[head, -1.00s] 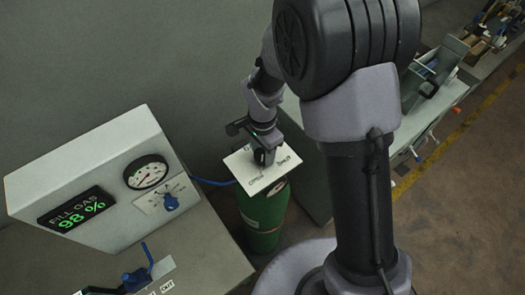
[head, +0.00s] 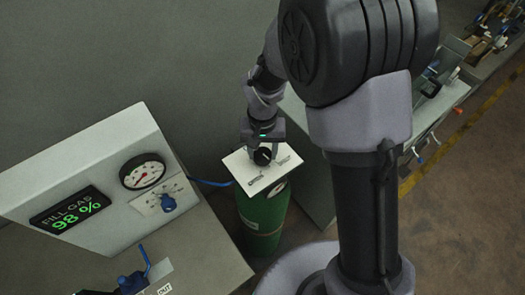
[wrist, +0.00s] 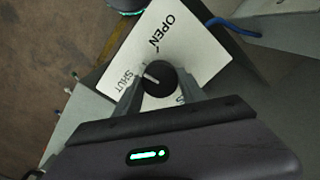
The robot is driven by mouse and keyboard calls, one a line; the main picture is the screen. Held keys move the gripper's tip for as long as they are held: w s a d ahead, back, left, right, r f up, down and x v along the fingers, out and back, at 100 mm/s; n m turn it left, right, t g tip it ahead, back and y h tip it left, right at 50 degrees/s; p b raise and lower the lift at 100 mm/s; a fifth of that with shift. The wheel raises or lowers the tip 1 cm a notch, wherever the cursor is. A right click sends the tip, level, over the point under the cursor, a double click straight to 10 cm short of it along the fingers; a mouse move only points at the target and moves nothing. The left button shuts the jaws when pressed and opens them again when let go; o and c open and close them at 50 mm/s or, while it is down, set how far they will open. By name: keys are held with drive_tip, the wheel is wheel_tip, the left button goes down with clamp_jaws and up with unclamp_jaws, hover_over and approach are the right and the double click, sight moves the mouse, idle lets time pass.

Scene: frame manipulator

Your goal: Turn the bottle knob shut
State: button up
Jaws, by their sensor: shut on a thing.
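The black bottle knob (head: 262,156) sits on a white plate (head: 284,161) atop a green bottle (head: 262,214). My gripper (head: 262,148) is over the plate, shut on the knob. In the wrist view the round knob (wrist: 158,79) is between the two fingers of my gripper (wrist: 157,91). Its white mark points left and slightly up, towards the SHUT side. The plate (wrist: 196,50) reads OPEN above the knob and SHUT to its left. A third word at lower right is partly hidden by a finger.
A blue hose (head: 208,182) runs to the bottle. A bench with tools stands at right.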

sight(263, 154)
drive_tip(key=n, duration=0.3)
drive_tip(key=shift+n, duration=2.1)
drive_tip(key=o, duration=1.4)
drive_tip(key=shift+c, duration=0.2)
wheel_tip(263, 154, up, 18)
drive_tip(key=p, duration=0.3)
drive_tip(key=shift+f, duration=0.25)
